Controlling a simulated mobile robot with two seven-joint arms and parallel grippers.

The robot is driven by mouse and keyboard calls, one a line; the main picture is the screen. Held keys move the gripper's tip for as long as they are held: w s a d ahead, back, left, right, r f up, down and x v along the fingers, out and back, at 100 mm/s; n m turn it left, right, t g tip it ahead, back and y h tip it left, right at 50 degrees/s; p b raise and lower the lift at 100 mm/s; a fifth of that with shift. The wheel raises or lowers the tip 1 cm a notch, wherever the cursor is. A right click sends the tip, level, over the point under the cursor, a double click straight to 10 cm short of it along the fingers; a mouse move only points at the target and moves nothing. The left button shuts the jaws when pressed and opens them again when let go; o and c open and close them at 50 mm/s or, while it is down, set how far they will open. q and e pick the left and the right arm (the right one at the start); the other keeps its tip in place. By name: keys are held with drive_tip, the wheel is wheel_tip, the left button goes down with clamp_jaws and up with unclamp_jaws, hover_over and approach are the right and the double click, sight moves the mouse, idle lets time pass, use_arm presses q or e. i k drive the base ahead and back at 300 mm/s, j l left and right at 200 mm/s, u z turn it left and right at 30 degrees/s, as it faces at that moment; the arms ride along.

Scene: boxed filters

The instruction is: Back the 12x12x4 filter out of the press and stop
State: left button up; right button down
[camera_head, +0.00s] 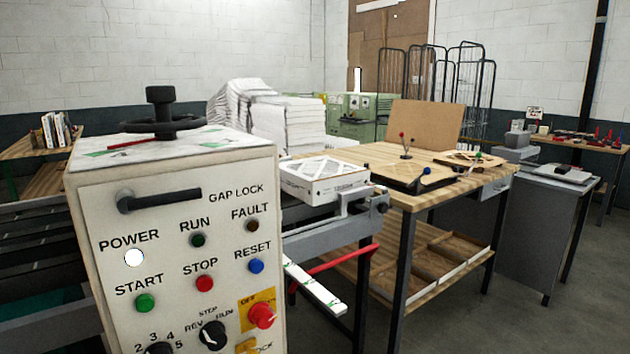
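The press's control cabinet (175,245) fills the left foreground. Its POWER lamp (134,258) glows white; the RUN lamp (198,240) and FAULT lamp (252,225) look dark. Below are the green START (145,303), red STOP (205,283) and blue RESET (256,266) buttons. A black selector knob (212,335) sits under the REV, STEP and RUN marks; its setting is hard to tell. A white boxed filter (325,182) with a lattice top lies flat at the cabinet's right, by a grey rail; its size label is unreadable. Neither gripper is in view.
A red emergency knob (262,315) is on the panel's lower right. A black handwheel (161,122) tops the cabinet. A wooden workbench (385,158) with a lower shelf stands beyond the filter. Stacked white filters (285,122) are behind. Floor at right front is clear.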

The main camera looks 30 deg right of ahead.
sight(316, 181)
drive_tip(key=l+u, duration=0.25)
drive_tip(key=l, duration=1.9)
drive_tip(key=i+l, duration=0.1)
drive_tip(key=l, duration=0.25)
drive_tip(key=i+l+u, duration=0.1)
drive_tip(key=l, duration=0.6)
drive_tip(key=i+u, duration=0.05)
